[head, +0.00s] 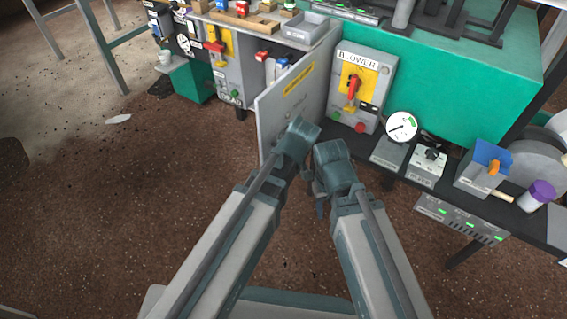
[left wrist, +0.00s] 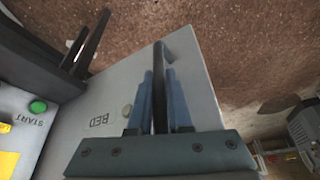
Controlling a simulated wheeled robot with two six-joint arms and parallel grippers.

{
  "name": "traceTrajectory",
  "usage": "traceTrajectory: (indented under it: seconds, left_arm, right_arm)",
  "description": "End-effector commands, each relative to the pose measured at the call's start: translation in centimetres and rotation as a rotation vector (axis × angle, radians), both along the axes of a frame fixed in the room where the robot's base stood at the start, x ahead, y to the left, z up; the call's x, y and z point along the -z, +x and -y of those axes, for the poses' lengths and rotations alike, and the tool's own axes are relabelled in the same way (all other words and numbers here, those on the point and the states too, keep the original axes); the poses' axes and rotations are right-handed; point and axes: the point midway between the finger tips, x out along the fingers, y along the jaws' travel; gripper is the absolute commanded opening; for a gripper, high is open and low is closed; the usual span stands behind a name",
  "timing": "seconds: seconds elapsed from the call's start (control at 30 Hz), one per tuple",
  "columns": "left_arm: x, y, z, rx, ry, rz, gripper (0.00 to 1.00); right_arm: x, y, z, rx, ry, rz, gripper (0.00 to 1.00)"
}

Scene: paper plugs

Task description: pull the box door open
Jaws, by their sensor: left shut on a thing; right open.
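The box door (head: 275,122) is a flat grey panel with a yellow label. It stands swung out from the grey box (head: 232,68), whose inside shows red-topped parts. In the left wrist view the door (left wrist: 205,75) carries the letters BED and a dark bar handle (left wrist: 160,60). My left gripper (left wrist: 159,82) is shut on this handle, with one blue finger on each side. In the head view its fingers are hidden behind its wrist at the door. My right gripper (head: 320,194) is open and empty, close to the right of my left wrist.
A BLOWER panel (head: 360,88) with a red switch stands right of the door. A round gauge (head: 401,127) and small instruments line the bench further right. A grey tray (head: 302,29) sits above the box.

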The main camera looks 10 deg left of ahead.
Motion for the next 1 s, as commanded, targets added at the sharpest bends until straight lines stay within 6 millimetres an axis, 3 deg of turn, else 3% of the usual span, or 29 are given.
traceTrajectory:
  seconds: [0.03, 0.43, 0.47, 0.63, 1.0]
  left_arm:
    - [0.07, -0.89, -0.31, -0.007, 0.004, -0.016, 0.00]
    - [0.06, -0.88, -0.27, -0.005, 0.003, -0.016, 0.00]
    - [0.06, -0.88, -0.26, -0.005, 0.003, -0.016, 0.19]
    - [0.05, -0.67, -0.19, -0.005, 0.003, -0.014, 0.47]
    - [-0.28, -0.34, -0.17, -0.004, 0.003, -0.011, 0.47]
  right_arm:
    - [-0.01, 0.01, 0.00, 0.000, 0.000, 0.000, 0.50]
    - [-0.02, 0.01, -0.01, 0.000, 0.000, 0.000, 0.50]
    - [-0.02, 0.01, -0.01, 0.000, 0.000, 0.000, 0.50]
    - [-0.02, 0.00, 0.00, 0.000, 0.000, 0.000, 0.50]
    - [-0.34, 0.00, 0.01, 0.000, 0.000, 0.000, 0.50]
